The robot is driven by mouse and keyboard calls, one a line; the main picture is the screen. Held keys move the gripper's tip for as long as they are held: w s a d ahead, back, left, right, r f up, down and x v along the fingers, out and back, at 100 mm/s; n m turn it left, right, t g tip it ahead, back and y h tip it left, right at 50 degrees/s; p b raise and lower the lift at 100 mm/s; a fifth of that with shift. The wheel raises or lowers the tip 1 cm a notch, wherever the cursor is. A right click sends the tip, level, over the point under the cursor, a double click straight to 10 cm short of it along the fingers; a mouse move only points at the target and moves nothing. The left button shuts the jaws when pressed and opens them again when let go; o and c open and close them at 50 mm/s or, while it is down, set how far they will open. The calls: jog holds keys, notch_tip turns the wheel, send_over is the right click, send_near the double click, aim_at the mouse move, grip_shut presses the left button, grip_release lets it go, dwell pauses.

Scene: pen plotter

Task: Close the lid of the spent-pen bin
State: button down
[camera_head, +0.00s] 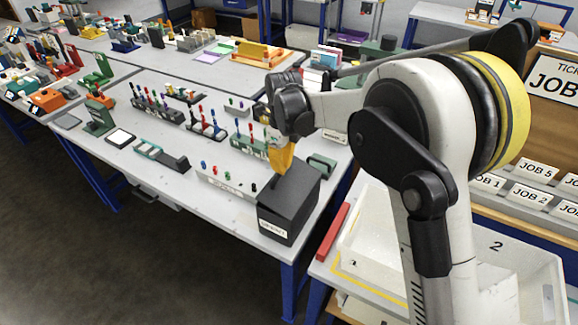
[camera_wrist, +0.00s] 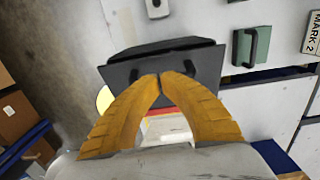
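The spent-pen bin (camera_head: 286,213) is a dark grey box with a white front label, at the front right corner of the grey table. Its dark lid (camera_head: 303,181) lies over the top in the head view; I cannot tell whether it is fully down. In the wrist view the dark lid (camera_wrist: 126,75) lies beyond my fingertips, with a dark raised strip along its far edge. My gripper (camera_head: 281,173) has yellow fingers pointing down at the bin's top. In the wrist view its fingertips (camera_wrist: 160,76) meet, with nothing visible between them. Contact with the lid is unclear.
A red bar (camera_head: 333,232) and a white tray (camera_head: 375,235) lie to the right.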

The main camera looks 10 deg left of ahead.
jog(key=shift+w+a+f, duration=0.2)
jog(key=shift+a+f, duration=0.3)
jog(key=shift+f, duration=0.2)
